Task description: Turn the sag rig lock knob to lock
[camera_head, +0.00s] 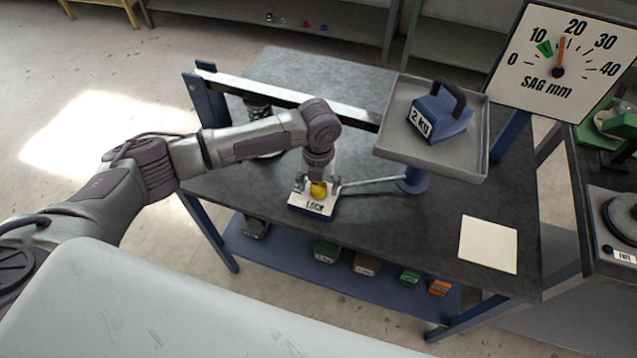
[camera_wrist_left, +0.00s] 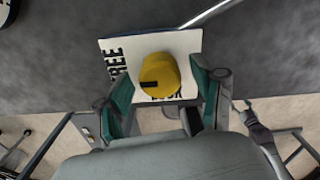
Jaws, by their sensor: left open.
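The yellow lock knob (camera_head: 318,189) sits on a white label plate (camera_head: 326,208) on the dark bench top. In the left wrist view the knob (camera_wrist_left: 160,72) carries a short black mark on its left side, toward the word FREE. The word LOCK on the plate (camera_wrist_left: 185,42) is partly hidden below the knob. My left gripper (camera_head: 317,184) points down over the knob. In the wrist view its green-padded fingers (camera_wrist_left: 163,92) are spread on either side of the knob, with gaps visible. Whether a finger touches it cannot be told. My right gripper is out of view.
A grey tray (camera_head: 455,163) with a blue 2 kg weight (camera_head: 440,118) stands right of the knob, with a thin rod (camera_head: 368,182) between. The sag dial (camera_head: 552,85) reads between 10 and 20. A blank card (camera_head: 488,244) lies at front right. Coloured blocks sit on the lower shelf (camera_head: 300,262).

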